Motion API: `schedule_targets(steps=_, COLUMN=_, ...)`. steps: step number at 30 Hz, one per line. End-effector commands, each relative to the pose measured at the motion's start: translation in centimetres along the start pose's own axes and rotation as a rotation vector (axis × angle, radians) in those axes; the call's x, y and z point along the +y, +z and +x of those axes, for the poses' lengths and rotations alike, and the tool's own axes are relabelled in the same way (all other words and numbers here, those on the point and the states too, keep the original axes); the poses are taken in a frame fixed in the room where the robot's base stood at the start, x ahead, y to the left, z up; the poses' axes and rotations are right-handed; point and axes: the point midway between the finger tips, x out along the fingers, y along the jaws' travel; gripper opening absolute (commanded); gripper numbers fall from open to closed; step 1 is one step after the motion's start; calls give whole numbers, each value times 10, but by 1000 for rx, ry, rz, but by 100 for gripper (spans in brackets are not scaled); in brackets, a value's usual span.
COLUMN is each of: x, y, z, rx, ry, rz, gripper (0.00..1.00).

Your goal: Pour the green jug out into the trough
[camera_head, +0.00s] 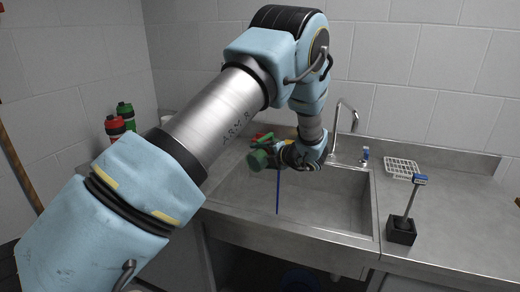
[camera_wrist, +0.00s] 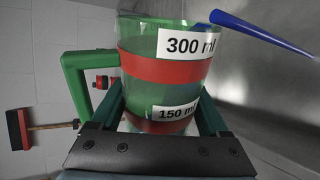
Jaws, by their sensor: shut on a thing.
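The green jug (camera_wrist: 195,28) is see-through, with red bands and labels reading 300 ml and 150 ml, and a green handle at its left in the wrist view. My gripper (camera_wrist: 165,115) is shut on it, a finger on each side. In the head view my gripper (camera_head: 288,153) holds the jug (camera_head: 259,160) tipped over above the steel trough (camera_head: 335,205). A thin blue stream falls from the jug into the trough; it also leaves the lip at the right in the wrist view. The level inside the jug is hard to tell.
A tap (camera_head: 350,108) stands behind the trough, with a small blue-topped bottle (camera_head: 364,157) and a white rack (camera_head: 402,167) to its right. A blue-topped tool stands in a black block (camera_head: 401,230) on the right counter. Red and green bottles (camera_head: 115,126) stand at the left.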

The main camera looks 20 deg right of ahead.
Motion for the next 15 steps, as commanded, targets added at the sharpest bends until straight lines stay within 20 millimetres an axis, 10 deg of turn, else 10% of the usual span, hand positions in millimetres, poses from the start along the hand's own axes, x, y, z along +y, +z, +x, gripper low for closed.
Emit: schedule_targets(steps=15, x=8, y=16, z=-4, rx=147, ry=1, rz=355, gripper=0)
